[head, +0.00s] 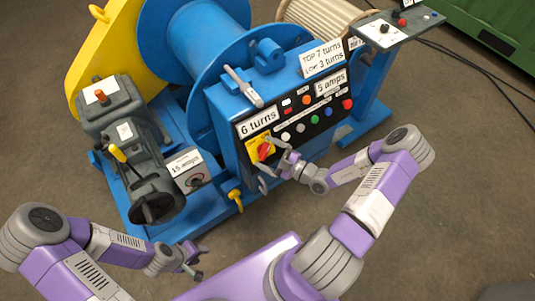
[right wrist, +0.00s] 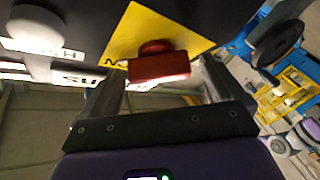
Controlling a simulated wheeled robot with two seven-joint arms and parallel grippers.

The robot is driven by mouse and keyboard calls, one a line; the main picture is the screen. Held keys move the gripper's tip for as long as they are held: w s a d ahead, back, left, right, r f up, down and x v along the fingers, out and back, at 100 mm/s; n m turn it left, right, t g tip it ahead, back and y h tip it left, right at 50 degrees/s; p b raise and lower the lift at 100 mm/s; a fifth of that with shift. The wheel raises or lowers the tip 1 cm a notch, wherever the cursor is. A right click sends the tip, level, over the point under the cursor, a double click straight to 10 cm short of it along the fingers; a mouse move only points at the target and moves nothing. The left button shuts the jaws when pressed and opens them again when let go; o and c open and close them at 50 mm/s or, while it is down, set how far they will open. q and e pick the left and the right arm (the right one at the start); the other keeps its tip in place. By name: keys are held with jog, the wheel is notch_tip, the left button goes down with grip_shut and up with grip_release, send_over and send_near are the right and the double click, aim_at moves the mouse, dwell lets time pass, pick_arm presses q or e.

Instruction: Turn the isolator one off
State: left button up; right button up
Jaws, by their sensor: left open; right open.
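The isolator is a red handle (head: 264,151) on a yellow plate (head: 256,146), at the lower left of the blue cabinet's black panel. In the right wrist view the red handle (right wrist: 158,67) lies across the gap between my right fingers, in front of the yellow plate (right wrist: 128,38). My right gripper (head: 271,157) is open, with one finger on each side of the handle. I cannot tell whether either finger touches it. My left gripper (head: 193,261) is open and empty, low over the floor side, away from the cabinet.
The black panel (head: 302,122) carries several coloured buttons beside the isolator. A lever (head: 243,87) is on the cabinet top. A grey motor unit (head: 125,135) and a small box with a knob (head: 187,172) stand at the left. The floor (head: 460,180) at the right is clear.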

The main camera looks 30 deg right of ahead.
jog(key=shift+w, duration=0.1)
jog(key=c, duration=1.1)
jog(key=shift+o, duration=0.3)
jog(key=shift+a+r+n+g+p, duration=0.1)
jog(key=shift+r+n+g+p, duration=0.25)
jog(key=shift+n+p, duration=0.45)
jog(key=n+g+p, duration=0.2)
jog(key=n+p, duration=0.2)
jog(key=n+g+p, duration=0.3)
jog(key=n+p, duration=0.1)
jog(key=shift+y+p, duration=0.4)
jog(key=shift+n+g+h+p, duration=0.4)
jog(key=shift+n+g+p, duration=0.25)
jog(key=shift+n+p, duration=0.45)
jog(key=shift+a+n+g+h+p, duration=0.1)
jog(key=shift+n+g+h+p, duration=0.3)
jog(key=shift+n, duration=0.4)
jog(key=shift+f+n+g+h, duration=0.1)
jog(key=shift+n+g+h, duration=0.35)
jog(key=shift+n, duration=0.55)
jog(key=shift+f+n+g+h, duration=0.1)
jog(key=shift+n+g+h, duration=0.15)
jog(key=shift+n+h, duration=0.5)
